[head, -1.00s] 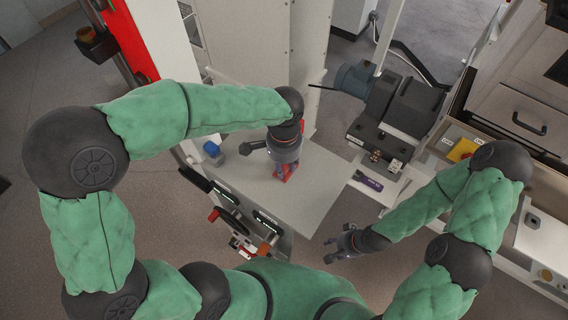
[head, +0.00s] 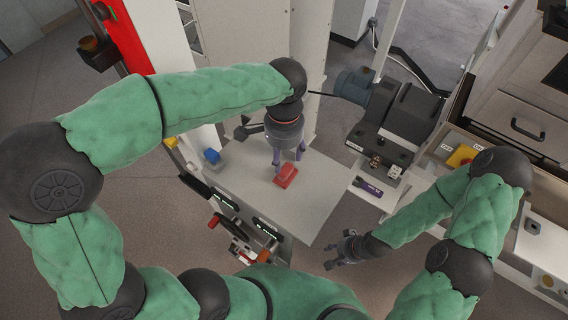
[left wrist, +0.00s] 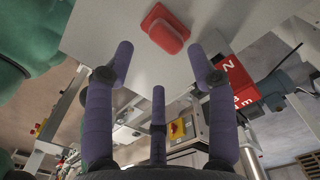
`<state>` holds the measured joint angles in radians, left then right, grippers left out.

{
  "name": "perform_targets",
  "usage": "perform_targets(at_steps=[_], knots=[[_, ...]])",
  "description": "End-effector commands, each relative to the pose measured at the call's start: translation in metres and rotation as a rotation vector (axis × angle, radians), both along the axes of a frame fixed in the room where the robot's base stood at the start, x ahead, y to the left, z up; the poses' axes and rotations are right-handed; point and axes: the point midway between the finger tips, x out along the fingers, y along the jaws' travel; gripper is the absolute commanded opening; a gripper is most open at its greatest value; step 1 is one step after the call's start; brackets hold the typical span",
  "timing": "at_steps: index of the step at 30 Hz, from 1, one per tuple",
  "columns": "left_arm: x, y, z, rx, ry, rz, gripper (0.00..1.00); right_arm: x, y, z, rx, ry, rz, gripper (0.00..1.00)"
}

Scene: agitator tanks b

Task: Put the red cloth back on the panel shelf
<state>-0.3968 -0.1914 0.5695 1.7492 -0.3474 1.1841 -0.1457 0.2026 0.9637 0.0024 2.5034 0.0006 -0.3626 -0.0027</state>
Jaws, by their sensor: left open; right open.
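The red cloth (head: 286,175), a small folded block, lies on the light grey panel shelf (head: 312,205). In the left wrist view the cloth (left wrist: 165,28) shows beyond the fingertips, clear of them. My left gripper (head: 288,160) is open and empty, just behind the cloth in the head view; its spread fingers also show in the left wrist view (left wrist: 160,62). My right gripper (head: 342,250) is open and empty, off the shelf's right front side.
A blue-topped item (head: 212,157) stands at the shelf's left side. Panel handles and switches (head: 235,225) line the front edge. A dark motor unit (head: 395,118) stands at the right. A purple label (head: 368,187) lies by the shelf's right corner.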

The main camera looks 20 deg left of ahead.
Motion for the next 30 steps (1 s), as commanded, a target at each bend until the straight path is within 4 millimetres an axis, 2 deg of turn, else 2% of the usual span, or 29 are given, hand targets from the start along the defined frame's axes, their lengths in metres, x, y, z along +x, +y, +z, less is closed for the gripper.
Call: perform_targets(at_steps=[3, 9, 30], knots=[[0.001, -0.001, 0.020, -0.001, -0.003, -0.001, 0.56, 0.000, 0.000, 0.001, 0.000, 0.000, 0.000, 0.45], [0.000, 0.000, 0.036, -0.001, 0.001, 0.000, 0.56, 0.000, 0.000, 0.001, 0.000, 0.000, 0.000, 0.45], [0.000, 0.000, 0.038, 0.000, 0.000, 0.000, 0.56, 0.000, 0.000, 0.001, 0.000, 0.000, 0.000, 0.45]])
